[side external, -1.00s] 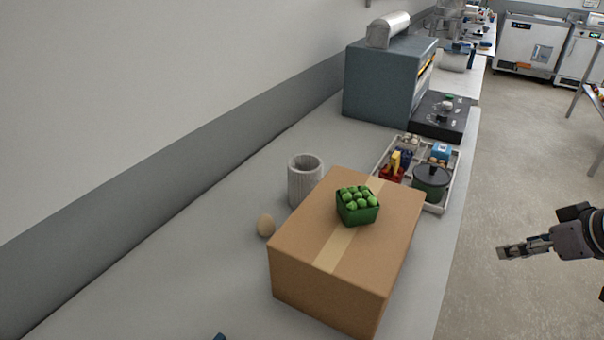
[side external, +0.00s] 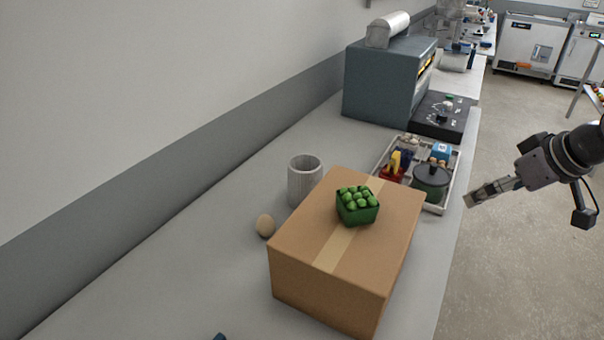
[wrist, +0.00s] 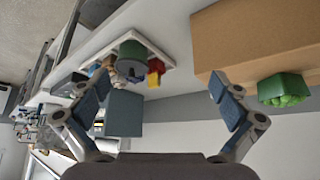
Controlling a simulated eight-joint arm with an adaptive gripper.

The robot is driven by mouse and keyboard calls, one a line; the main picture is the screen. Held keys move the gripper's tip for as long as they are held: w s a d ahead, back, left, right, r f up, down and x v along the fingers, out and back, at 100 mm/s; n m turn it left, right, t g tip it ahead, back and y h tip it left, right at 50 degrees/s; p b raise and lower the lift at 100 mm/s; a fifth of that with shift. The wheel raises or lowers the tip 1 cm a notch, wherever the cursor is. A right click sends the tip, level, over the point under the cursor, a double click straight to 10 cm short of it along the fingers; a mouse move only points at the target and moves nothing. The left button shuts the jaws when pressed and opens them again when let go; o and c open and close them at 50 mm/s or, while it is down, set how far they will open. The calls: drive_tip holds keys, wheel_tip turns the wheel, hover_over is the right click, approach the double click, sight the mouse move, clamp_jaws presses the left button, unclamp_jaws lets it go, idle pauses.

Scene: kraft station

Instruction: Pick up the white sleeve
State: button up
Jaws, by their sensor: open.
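I cannot tell for sure which thing is the white sleeve. A pale, shiny cylinder (side external: 388,30) lies on its side on top of the blue-grey box-shaped appliance (side external: 385,85). A light grey ribbed cylinder (side external: 304,184) stands upright on the counter behind the cardboard box. My gripper (side external: 471,199) is in the air beyond the counter's right edge, apart from both cylinders. In the wrist view my gripper (wrist: 160,80) is open, with nothing between its fingers.
A cardboard box (side external: 290,275) bears a green basket (side external: 357,212) of green round items. An egg-like object (side external: 265,225) sits left of it. A tray (side external: 436,209) holds a lidded green pot (side external: 431,186) and small items. The counter's near left is mostly clear.

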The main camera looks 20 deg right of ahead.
drive_tip(key=w+a+r+n, duration=0.1)
drive_tip(key=w+a+r, duration=0.35)
drive_tip(key=w, duration=0.35)
drive_tip(key=n+g+y, duration=0.2)
drive_tip(key=n+g, duration=0.1)
drive_tip(key=n, duration=0.1)
hover_over(305, 165)
drive_tip(key=s+d, duration=0.1)
drive_tip(key=s, duration=0.6)
wheel_tip(305, 165, down, 4)
drive_tip(key=x, duration=1)
drive_tip(key=shift+w+d, duration=0.1)
drive_tip(key=shift+w, duration=0.2)
drive_tip(key=c, duration=1.1)
